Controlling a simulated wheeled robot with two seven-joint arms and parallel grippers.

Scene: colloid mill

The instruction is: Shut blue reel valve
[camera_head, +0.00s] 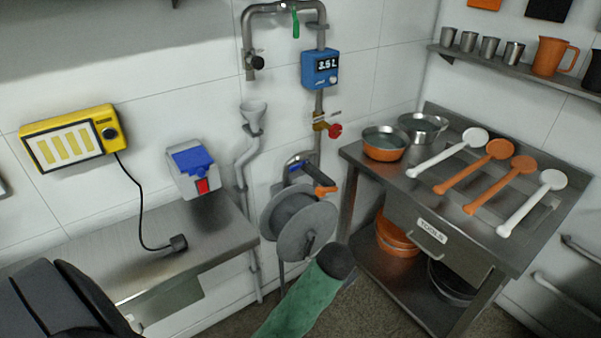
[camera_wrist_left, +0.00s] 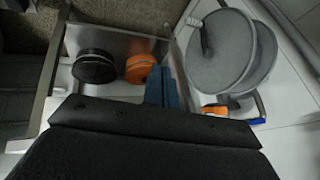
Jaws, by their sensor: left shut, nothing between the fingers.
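The hose reel (camera_head: 308,228), with grey discs, hangs low on the wall in the head view. A bracket with blue parts (camera_head: 292,170) and an orange-ended dark lever (camera_head: 325,190) sit at its top. My right gripper is not in view.
A steel table (camera_head: 465,200) with pans and ladles stands right of the reel, pots on its lower shelf. A steel counter (camera_head: 190,240) is on the left. A blue meter (camera_head: 320,68) hangs on the pipe above.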

